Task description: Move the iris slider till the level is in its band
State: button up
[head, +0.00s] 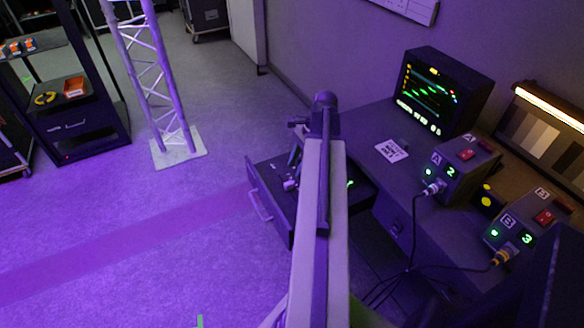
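The monitor (440,92) on the desk shows green, yellow, blue and red traces on a dark screen; its level and band are too small to read. I cannot make out the iris slider for certain; my arm crosses the middle of the view and hides part of the desk. My gripper (291,178) seems to be the small grey parts left of my arm, over the open drawer (267,205); its fingers are too small and dark to tell open from shut. A small green light shows right of my arm.
Control box A (462,166) shows a green 2 and control box B (530,225) a green 3, each with a red switch and a plugged cable. A white printed card (391,151) lies on the desk. A truss tower (155,85) stands left; open floor lies between.

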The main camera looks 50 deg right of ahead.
jog(key=p+v, duration=0.8)
jog(key=v, duration=0.2)
jog(key=shift+r, duration=0.3)
jog(key=shift+d, duration=0.1)
